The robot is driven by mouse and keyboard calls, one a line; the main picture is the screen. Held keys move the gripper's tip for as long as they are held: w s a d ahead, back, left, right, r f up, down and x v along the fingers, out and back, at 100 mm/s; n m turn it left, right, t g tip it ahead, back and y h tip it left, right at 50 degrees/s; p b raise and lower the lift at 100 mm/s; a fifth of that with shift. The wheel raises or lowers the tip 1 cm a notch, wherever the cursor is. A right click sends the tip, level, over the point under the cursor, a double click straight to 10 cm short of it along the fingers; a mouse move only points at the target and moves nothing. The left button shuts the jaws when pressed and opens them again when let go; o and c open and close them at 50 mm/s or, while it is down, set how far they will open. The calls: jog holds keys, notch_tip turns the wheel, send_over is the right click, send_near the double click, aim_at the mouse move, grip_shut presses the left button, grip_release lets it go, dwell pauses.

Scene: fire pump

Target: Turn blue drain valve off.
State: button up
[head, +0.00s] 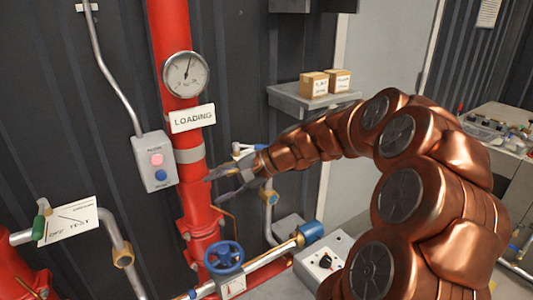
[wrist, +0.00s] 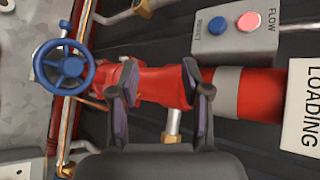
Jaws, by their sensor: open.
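The blue drain valve is a blue handwheel (head: 224,257) at the lower middle of the head view, at the base of the red riser pipe (head: 191,205). In the wrist view the blue handwheel (wrist: 63,67) is at the left, beside the fingers and apart from them. My gripper (head: 228,186) is above the handwheel in the head view, in front of the red pipe. In the wrist view my gripper (wrist: 158,100) has its two fingers spread, with nothing held between them. The red pipe passes behind the fingers.
A box with pink and blue buttons (head: 156,162) is on the wall left of the pipe. A LOADING sign (head: 192,118) and a gauge (head: 186,75) are above. A pipe with a blue end (head: 309,232) is right of the handwheel. A shelf (head: 300,101) holds two small boxes.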

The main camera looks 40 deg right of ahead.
jog(key=w+d+m+t, duration=0.3)
jog(key=d+m+t, duration=0.1)
jog(key=d, duration=0.8)
jog(key=m+t+h, duration=0.3)
jog(key=m, duration=0.1)
send_near(256, 147)
jog(key=d+f, duration=0.1)
jog(key=d, duration=0.1)
jog(key=p+x, duration=0.1)
jog(key=x, duration=0.7)
jog(key=shift+w, duration=0.1)
grip_shut()
